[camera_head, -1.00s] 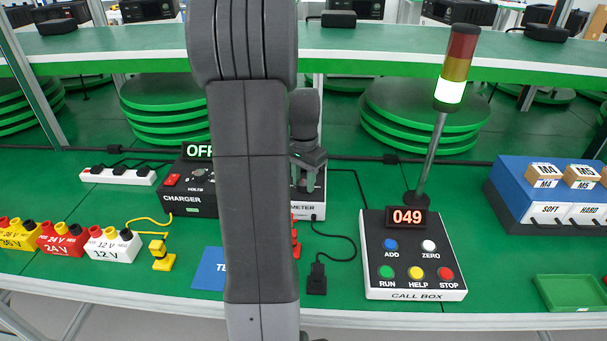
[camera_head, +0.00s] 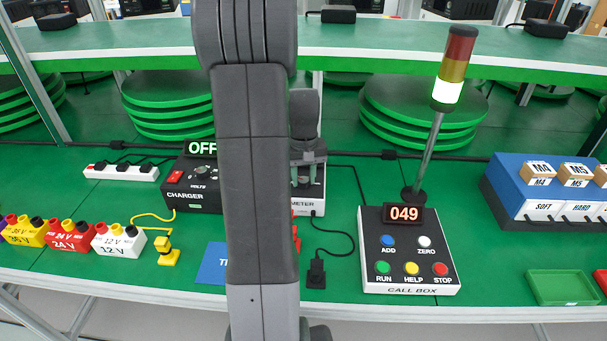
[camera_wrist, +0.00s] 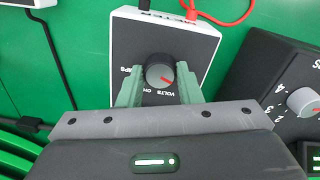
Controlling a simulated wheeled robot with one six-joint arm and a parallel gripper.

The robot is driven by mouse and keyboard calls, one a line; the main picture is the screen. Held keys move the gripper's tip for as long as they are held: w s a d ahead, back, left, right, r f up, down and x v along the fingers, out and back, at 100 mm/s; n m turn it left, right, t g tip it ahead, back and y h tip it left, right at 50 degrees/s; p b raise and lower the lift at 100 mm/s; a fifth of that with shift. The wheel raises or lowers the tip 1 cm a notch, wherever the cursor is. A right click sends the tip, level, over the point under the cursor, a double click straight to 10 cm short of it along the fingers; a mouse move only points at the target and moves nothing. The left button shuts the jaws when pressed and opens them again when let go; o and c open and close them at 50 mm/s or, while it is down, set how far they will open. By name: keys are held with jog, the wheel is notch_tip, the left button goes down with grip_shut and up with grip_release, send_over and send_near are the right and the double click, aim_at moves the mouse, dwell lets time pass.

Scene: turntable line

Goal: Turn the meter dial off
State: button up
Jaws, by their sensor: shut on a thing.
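The meter (camera_head: 319,203), a dark-faced white box, stands mid-bench, largely hidden behind my arm in the head view. In the wrist view the meter (camera_wrist: 122,42) appears upside down. Its grey round dial (camera_wrist: 158,75) has a red pointer mark slanting towards the picture's lower right, near the VOLTS lettering; the exact setting is hard to read. My gripper (camera_wrist: 160,68) has its green fingers on both sides of the dial, shut on it. In the head view my gripper (camera_head: 306,176) is over the meter, pointing down.
The charger (camera_head: 190,188), its display reading OFF, stands left of the meter; its knob (camera_wrist: 303,101) shows in the wrist view. Red leads (camera_wrist: 225,18) leave the meter. The call box (camera_head: 408,250) with its lamp pole is to the right. A shelf (camera_head: 400,45) crosses above.

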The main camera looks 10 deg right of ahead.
aim_at(303, 180)
jog(key=shift+n, duration=0.6)
jog(key=o, duration=1)
jog(key=shift+c, duration=0.2)
jog(key=shift+r, duration=0.1)
notch_tip(303, 180, up, 14)
jog(key=p, duration=0.1)
jog(key=shift+f, duration=0.25)
notch_tip(303, 180, down, 14)
jog(key=shift+r+b, duration=0.15)
jog(key=shift+b, duration=0.25)
jog(key=shift+r, duration=0.1)
